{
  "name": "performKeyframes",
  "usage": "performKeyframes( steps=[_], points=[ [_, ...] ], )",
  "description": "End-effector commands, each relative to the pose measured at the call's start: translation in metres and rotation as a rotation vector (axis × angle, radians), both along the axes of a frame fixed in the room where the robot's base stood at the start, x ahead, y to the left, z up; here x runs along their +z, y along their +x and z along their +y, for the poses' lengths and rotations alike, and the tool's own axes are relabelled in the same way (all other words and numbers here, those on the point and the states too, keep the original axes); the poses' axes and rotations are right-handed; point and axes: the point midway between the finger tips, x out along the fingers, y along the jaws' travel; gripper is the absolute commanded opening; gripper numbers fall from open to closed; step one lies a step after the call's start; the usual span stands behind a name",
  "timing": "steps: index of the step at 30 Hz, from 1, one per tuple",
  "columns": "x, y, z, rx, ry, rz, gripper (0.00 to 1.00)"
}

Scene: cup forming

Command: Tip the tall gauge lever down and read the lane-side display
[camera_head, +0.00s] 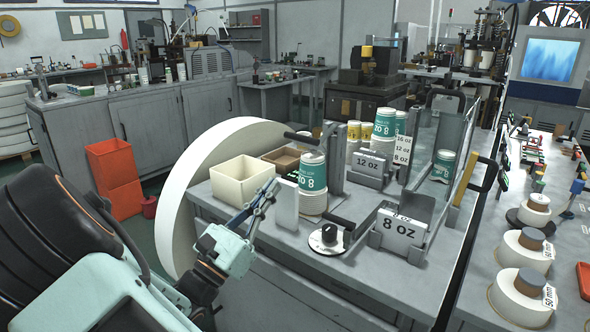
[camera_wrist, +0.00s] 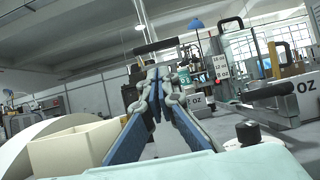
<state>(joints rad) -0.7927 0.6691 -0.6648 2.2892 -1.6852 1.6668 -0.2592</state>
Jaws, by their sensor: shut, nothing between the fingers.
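The tall gauge (camera_head: 334,155) stands on the bench behind a teal-and-white 8 OZ cup (camera_head: 312,172). Its black lever (camera_head: 298,137) sticks out level to the left at the top. In the wrist view the lever (camera_wrist: 156,46) lies above and beyond my fingertips, apart from them. My gripper (camera_head: 272,190) is shut and empty, low over the bench, left of a white upright panel (camera_head: 286,207). It also shows in the wrist view (camera_wrist: 158,78). A small dark screen with green marks (camera_head: 292,177) shows behind the panel; its reading is too small to tell.
A cream bin (camera_head: 243,180) stands left of my gripper, with a brown tray (camera_head: 285,158) behind. A black knob (camera_head: 329,234) and a second, lower black lever (camera_head: 342,223) are at the right, near the 8 OZ sign (camera_head: 400,225). Stacked cups (camera_head: 385,123) stand farther back.

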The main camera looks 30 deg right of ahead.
Motion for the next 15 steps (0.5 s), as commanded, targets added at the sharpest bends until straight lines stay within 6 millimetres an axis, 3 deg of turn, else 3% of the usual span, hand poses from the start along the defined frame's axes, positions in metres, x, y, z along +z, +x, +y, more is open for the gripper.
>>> performKeyframes(
  steps=[5,15],
  points=[
    [0.010,0.005,-0.014,-0.002,-0.004,0.000,0.00],
    [0.039,0.021,-0.064,-0.002,-0.002,-0.001,0.00]
  ],
)
